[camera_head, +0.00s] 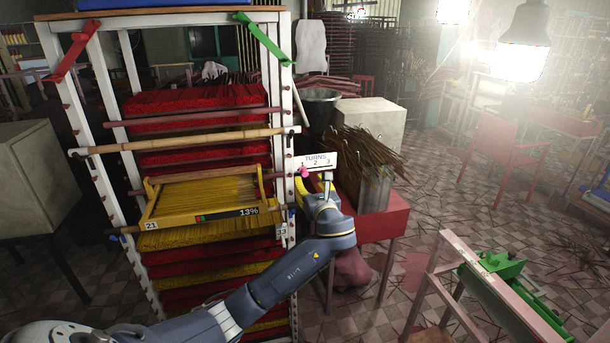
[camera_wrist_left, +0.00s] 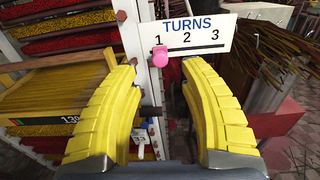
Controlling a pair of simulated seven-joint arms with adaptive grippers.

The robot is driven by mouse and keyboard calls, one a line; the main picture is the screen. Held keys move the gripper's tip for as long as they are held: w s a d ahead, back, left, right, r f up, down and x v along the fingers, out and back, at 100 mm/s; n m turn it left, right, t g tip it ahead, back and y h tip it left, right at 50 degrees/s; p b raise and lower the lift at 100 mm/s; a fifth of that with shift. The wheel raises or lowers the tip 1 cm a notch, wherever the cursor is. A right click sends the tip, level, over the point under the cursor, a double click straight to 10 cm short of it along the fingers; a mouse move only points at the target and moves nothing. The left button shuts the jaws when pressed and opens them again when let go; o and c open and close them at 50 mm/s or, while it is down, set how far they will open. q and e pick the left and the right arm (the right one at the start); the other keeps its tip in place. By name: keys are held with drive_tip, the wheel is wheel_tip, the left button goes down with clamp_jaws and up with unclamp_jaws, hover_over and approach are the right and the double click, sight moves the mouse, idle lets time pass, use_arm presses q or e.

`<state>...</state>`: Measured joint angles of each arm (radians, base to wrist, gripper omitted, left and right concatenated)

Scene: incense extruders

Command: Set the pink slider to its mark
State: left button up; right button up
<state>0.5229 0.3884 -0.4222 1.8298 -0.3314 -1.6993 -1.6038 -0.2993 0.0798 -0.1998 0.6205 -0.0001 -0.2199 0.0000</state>
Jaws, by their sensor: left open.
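The pink slider (camera_wrist_left: 160,57) sits at the left end of the line under the number 1 on the white TURNS scale (camera_wrist_left: 203,38). The scale carries the numbers 1, 2 and 3. In the head view the slider (camera_head: 304,172) is a small pink knob at the lower left of the scale (camera_head: 318,160), beside the rack's right post. My left gripper (camera_wrist_left: 160,72) has two yellow fingers spread apart, one on each side of the slider in the picture. No contact is visible. In the head view this gripper (camera_head: 319,181) is just below the scale. My right gripper is not seen.
The white-post rack (camera_head: 287,130) holds red and yellow incense layers. A yellow tray (camera_head: 205,192) reading 13% juts from its front. A red table (camera_head: 385,216) with a metal bin of sticks (camera_head: 371,190) stands just right. A green clamp device (camera_head: 500,265) is at lower right.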

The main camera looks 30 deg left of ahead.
sight(305, 175)
use_arm(q)
drive_tip(key=shift+x, duration=3.1)
clamp_jaws()
